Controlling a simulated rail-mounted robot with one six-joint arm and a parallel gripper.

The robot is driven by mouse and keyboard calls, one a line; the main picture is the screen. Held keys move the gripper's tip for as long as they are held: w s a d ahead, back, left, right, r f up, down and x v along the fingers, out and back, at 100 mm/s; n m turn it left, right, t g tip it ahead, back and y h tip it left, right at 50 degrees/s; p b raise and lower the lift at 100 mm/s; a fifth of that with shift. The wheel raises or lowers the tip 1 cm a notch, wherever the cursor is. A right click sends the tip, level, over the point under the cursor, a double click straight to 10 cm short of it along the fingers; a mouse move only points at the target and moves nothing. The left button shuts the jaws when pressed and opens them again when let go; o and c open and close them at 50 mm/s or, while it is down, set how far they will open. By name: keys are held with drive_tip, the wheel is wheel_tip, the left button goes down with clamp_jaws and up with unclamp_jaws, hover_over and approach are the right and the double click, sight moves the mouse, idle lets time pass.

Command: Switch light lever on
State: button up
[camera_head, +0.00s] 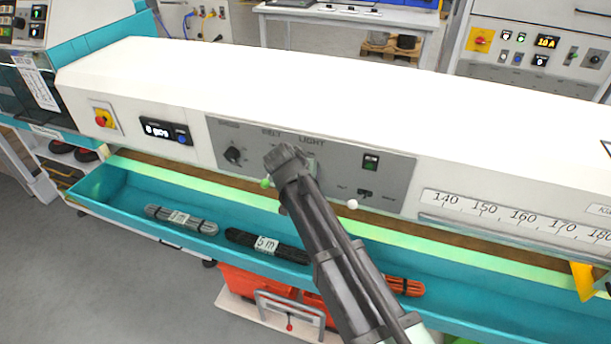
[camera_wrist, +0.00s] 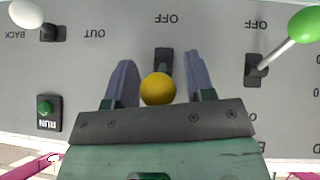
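The light lever is the yellow-knobbed lever (camera_wrist: 158,89) in the wrist view, where the panel appears upside down. Its slot has an OFF label at the end toward the picture's top; I cannot tell the lever's exact position. My gripper (camera_wrist: 160,58) has its two fingers apart, one on each side of the yellow knob. The left finger is nearer the knob; contact is unclear. In the head view, my gripper (camera_head: 286,160) is at the grey control panel (camera_head: 220,140) below the LIGHT and BELT lettering and hides the yellow knob.
A green-knobbed lever (camera_head: 265,183) is left of my gripper, and a white-knobbed lever (camera_head: 352,204) is to the right. A green RUN button (camera_wrist: 45,108) shows in the wrist view. A teal trough (camera_head: 130,192) with cable bundles runs below the panel.

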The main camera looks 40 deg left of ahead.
drive_tip(key=p+v, duration=0.8)
drive_tip(key=v, duration=0.2)
drive_tip(key=shift+s+r, duration=0.25)
drive_tip(key=shift+r, duration=0.05)
drive_tip(key=shift+d, duration=0.1)
